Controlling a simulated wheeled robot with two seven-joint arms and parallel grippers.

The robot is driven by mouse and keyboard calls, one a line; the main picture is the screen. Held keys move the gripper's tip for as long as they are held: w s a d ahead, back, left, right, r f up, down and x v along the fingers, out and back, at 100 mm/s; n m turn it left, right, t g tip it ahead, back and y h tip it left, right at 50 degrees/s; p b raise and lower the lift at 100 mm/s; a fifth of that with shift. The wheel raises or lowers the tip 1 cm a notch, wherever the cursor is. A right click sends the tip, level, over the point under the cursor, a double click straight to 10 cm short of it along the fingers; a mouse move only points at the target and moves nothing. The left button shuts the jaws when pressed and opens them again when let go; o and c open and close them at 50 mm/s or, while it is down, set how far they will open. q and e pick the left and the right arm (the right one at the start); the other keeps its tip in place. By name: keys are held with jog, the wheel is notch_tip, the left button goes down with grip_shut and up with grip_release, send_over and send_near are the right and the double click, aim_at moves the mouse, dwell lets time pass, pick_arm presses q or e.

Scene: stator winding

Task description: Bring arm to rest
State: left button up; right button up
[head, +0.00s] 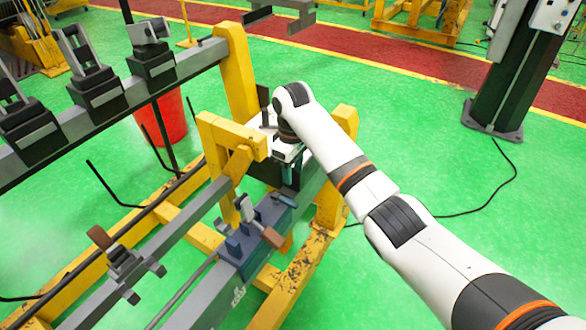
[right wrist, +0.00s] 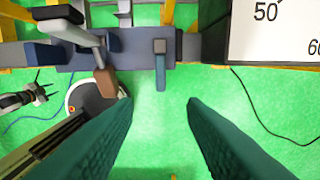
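My right arm (head: 340,160) reaches from the lower right over the yellow and grey stand in the head view. Its gripper (head: 289,178) points down above the stand, partly hidden by the wrist. In the right wrist view the two teal fingers (right wrist: 160,104) are spread apart with only green floor between them. A blue-grey clamp block (head: 243,240) with brown-handled levers is just below and left of this gripper. The clamp block also shows at the top of the right wrist view (right wrist: 130,50). A small dark-pronged shape (right wrist: 28,97) there may be my left gripper; its state is unclear.
A yellow post (head: 238,75) and a grey rail with several black clamps (head: 95,90) stand at left. A red bin (head: 162,120) is behind the rail. A dark column (head: 510,70) stands at right. Green floor (head: 420,130) is open between, with a cable.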

jog(key=shift+r, duration=0.35)
jog(key=shift+f, duration=0.1)
